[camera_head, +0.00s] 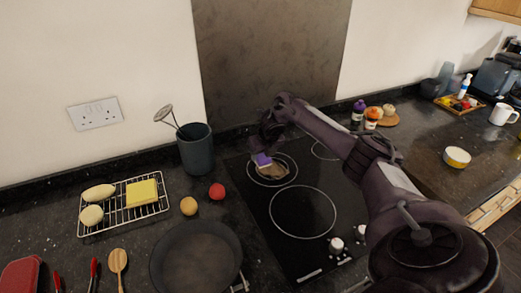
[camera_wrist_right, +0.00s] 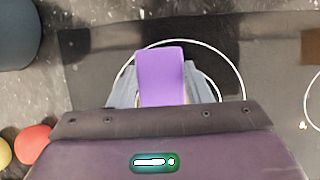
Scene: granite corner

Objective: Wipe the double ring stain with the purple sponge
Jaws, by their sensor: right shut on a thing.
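My right gripper (camera_head: 264,150) reaches over the back left of the black cooktop (camera_head: 262,216). It is shut on the purple sponge (camera_head: 262,159), which is at the surface or just above it; I cannot tell if it touches. In the right wrist view the sponge (camera_wrist_right: 162,72) sticks out between the grey fingers (camera_wrist_right: 160,92). A brownish patch (camera_head: 276,173), perhaps the stain, shows beside the sponge inside the white ring lines of the back left burner. The gripper and sponge hide part of it, and its double ring shape is not clear. My left gripper is out of view.
A dark utensil pot (camera_head: 196,152), a red fruit (camera_head: 217,191), a yellow fruit (camera_head: 189,206) and a frying pan (camera_head: 196,262) stand left of the cooktop. A wire rack (camera_head: 122,219) lies farther left. Bottles (camera_head: 358,110) stand behind my right arm. The front left burner is clear.

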